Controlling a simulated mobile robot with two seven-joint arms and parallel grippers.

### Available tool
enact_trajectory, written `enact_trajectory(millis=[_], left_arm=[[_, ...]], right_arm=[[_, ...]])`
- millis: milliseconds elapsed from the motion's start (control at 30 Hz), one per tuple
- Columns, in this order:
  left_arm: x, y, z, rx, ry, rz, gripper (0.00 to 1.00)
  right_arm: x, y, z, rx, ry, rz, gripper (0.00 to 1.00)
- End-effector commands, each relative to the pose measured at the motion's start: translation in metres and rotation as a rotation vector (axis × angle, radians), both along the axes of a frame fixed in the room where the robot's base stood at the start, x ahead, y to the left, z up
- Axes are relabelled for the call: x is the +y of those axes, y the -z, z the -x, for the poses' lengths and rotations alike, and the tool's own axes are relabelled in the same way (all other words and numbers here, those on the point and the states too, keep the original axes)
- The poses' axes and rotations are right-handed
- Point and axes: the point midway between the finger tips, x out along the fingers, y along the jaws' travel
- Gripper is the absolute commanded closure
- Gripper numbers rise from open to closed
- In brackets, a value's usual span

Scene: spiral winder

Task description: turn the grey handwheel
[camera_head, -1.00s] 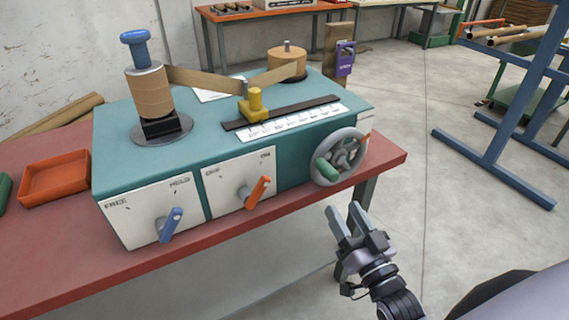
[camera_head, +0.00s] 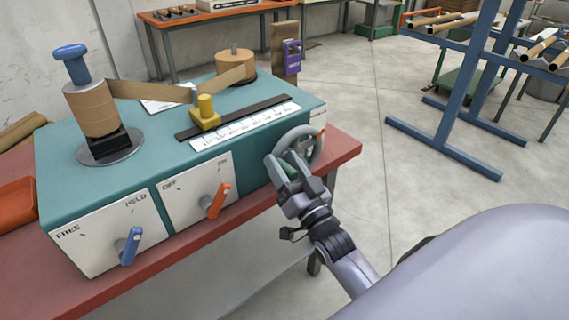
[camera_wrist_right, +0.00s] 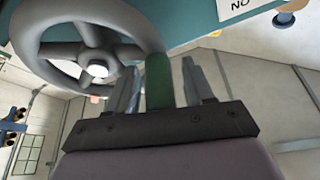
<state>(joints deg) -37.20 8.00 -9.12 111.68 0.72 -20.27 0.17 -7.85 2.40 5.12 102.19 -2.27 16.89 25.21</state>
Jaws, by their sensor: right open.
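The grey handwheel (camera_head: 313,147) is on the right end of the teal winder's front, partly hidden by my right gripper in the head view. In the right wrist view the wheel's rim and spokes (camera_wrist_right: 88,42) fill the upper left. Its green handle (camera_wrist_right: 158,80) sticks out between the fingers of my right gripper (camera_wrist_right: 160,88). The fingers are open, one on each side of the handle, with a gap visible on the right. In the head view my right gripper (camera_head: 281,172) is at the wheel with the green handle (camera_head: 289,171) between its fingers. My left gripper is not in view.
The teal winder (camera_head: 150,150) stands on a red table (camera_head: 345,150). Its front has a blue lever (camera_head: 130,246) and an orange lever (camera_head: 217,202), left of the wheel. A blue rack (camera_head: 460,150) stands on the floor at right. The floor between is clear.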

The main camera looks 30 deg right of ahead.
Motion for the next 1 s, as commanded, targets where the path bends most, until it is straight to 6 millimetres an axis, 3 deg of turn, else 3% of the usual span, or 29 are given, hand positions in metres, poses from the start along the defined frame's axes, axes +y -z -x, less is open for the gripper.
enact_trajectory(millis=[233,367,400,767,1000], left_arm=[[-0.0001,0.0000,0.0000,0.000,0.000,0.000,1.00],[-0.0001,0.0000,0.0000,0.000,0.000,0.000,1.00],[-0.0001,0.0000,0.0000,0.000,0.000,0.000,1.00],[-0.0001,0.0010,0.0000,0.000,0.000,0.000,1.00],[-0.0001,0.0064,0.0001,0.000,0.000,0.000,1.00]], right_arm=[[0.0001,0.0001,-0.0006,0.001,0.000,0.001,0.51],[0.0002,0.0000,-0.0004,0.001,-0.001,0.001,0.94],[0.0003,-0.0002,-0.0005,0.000,-0.001,0.001,1.00],[0.0009,-0.0008,-0.0006,-0.006,-0.002,0.019,1.00],[0.0035,0.0059,-0.0007,-0.018,-0.003,0.125,1.00]])
